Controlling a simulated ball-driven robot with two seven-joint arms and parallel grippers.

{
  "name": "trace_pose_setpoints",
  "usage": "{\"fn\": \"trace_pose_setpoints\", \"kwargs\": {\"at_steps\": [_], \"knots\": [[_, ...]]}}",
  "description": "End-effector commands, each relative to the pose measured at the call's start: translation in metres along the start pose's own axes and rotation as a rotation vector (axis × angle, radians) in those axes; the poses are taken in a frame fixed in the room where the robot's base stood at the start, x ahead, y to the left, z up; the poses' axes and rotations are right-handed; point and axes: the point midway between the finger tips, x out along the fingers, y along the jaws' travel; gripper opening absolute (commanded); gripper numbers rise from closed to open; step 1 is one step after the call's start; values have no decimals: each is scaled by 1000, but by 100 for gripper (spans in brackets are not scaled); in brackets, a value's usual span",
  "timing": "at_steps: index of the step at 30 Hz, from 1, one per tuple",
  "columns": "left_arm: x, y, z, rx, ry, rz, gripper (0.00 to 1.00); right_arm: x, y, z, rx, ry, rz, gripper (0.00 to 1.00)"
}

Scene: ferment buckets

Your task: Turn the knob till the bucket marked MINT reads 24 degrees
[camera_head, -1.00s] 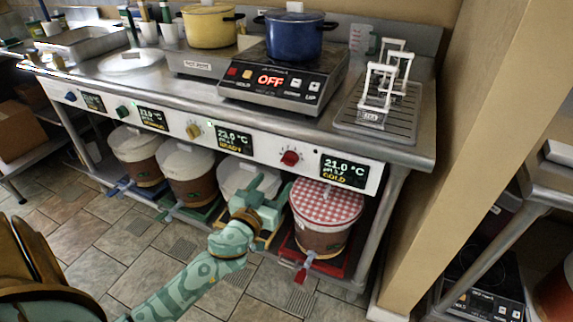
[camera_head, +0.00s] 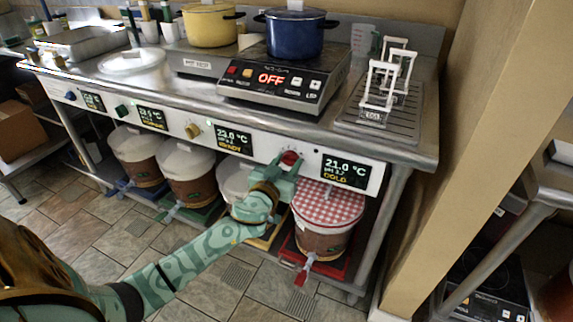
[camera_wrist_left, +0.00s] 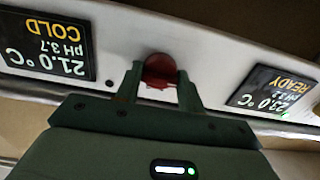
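The red knob (camera_head: 290,158) is at the right end of the white panel. My left gripper (camera_head: 287,168) is at it, its two fingers on either side. In the wrist view the red knob (camera_wrist_left: 160,72) sits between the open fingertips (camera_wrist_left: 160,80), with a slight gap showing beside it. The display right of the knob (camera_head: 345,172) reads 21.0 °C, pH 3.7, COLD. The display to its left (camera_head: 234,139) reads 23.0 °C and READY. A bucket with a red checked cover (camera_head: 325,215) stands below. I cannot read MINT on any bucket. My right gripper is out of view.
Several lidded buckets stand under the counter, including a brown one (camera_head: 187,177). A yellow knob (camera_head: 193,131) and a green knob (camera_head: 122,111) are further left. A blue pot (camera_head: 293,38) stands on a cooker (camera_head: 283,82) reading OFF. The floor in front is clear.

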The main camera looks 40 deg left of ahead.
Motion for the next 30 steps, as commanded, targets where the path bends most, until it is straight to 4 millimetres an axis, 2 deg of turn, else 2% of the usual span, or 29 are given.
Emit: {"fn": "trace_pose_setpoints", "kwargs": {"at_steps": [8,14,30], "knots": [[0,0,0,21,0,-1,16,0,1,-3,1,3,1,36],[0,0,0,103,0,-1,16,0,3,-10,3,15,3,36],[0,0,-1,579,0,0,16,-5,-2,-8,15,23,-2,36]]}}
